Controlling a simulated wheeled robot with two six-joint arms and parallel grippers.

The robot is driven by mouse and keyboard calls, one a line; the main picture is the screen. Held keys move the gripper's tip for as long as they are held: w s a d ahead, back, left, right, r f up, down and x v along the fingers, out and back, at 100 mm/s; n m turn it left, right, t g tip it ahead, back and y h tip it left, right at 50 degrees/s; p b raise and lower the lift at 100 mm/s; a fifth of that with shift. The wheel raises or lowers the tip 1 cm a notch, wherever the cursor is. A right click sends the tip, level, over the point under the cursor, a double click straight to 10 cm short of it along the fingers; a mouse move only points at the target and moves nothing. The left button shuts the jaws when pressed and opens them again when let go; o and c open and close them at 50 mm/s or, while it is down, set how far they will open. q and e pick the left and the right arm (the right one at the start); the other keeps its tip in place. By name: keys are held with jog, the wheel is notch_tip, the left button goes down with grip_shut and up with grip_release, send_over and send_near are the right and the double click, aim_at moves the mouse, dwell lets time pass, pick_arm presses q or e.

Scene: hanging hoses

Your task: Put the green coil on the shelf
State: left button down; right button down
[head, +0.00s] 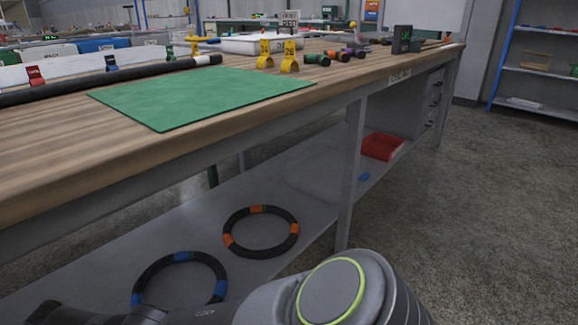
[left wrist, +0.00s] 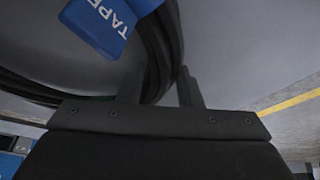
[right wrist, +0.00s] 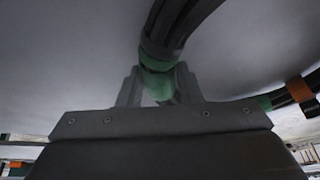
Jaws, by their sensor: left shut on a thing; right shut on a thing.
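My right gripper (right wrist: 160,88) is shut on the green-banded part of a dark hose, the green coil (right wrist: 160,55), in the right wrist view. The hose runs up and away from the fingers. My left gripper (left wrist: 160,90) is shut on a black hose (left wrist: 158,45) in the left wrist view; I cannot tell from its bands which coil this is. A blue tag reading TAPE (left wrist: 100,25) is beside it. The lower shelf (head: 110,235) of the bench shows in the head view. Neither gripper nor the green coil can be made out there.
On the lower shelf lie an orange-banded coil (head: 232,249) and a blue-banded coil (head: 139,297), side by side. A red box (head: 382,146) stands farther along. A bench leg (head: 352,165) rises at the shelf's front edge. A green mat (head: 200,97) lies on the bench top.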

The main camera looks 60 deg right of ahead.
pick_arm(q)
jog(key=c, duration=1.5)
grip_release()
jog(key=shift+a+f, duration=0.1)
jog(key=shift+f, duration=0.15)
pick_arm(e)
jog(key=c, duration=1.5)
grip_release()
jog(key=shift+d+f, duration=0.1)
jog(key=shift+f, duration=0.2)
pick_arm(q)
jog(key=o, duration=0.5)
jog(key=shift+r, duration=0.15)
pick_arm(e)
jog(key=o, duration=0.5)
jog(key=shift+r, duration=0.15)
pick_arm(q)
jog(key=shift+r, duration=0.1)
jog(key=shift+s+r, duration=0.25)
jog(key=shift+r, duration=0.4)
jog(key=v, duration=1)
jog(key=shift+s+r, duration=0.15)
pick_arm(e)
jog(key=shift+r, duration=0.1)
jog(key=shift+s+r, duration=0.1)
jog(key=shift+v, duration=5.8)
